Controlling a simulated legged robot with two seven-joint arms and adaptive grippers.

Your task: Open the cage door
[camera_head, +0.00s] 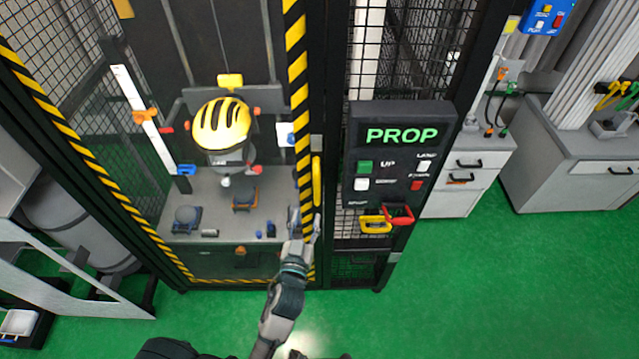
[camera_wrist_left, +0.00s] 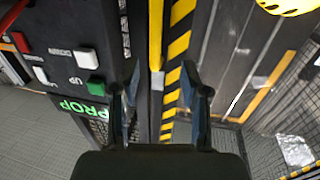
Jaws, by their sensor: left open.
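The cage door (camera_head: 297,70) has a black and yellow striped border and looks shut. Its striped edge (camera_wrist_left: 179,45) also shows in the left wrist view. A yellow upright handle (camera_head: 317,181) sits at the door's right edge. In the left wrist view the handle (camera_wrist_left: 156,45) lies between the finger lines, nearer the left finger. My left gripper (camera_head: 305,226) is open, just below the handle in the head view. Its fingers (camera_wrist_left: 161,80) are spread in the wrist view with nothing gripped. Whether they touch the handle cannot be told. My right gripper is not in view.
A black control panel (camera_head: 398,152) reading PROP, with green, white and red buttons, stands right of the door. Red (camera_head: 399,215) and yellow (camera_head: 375,225) handles hang below it. Green floor (camera_head: 480,285) is clear at the right.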

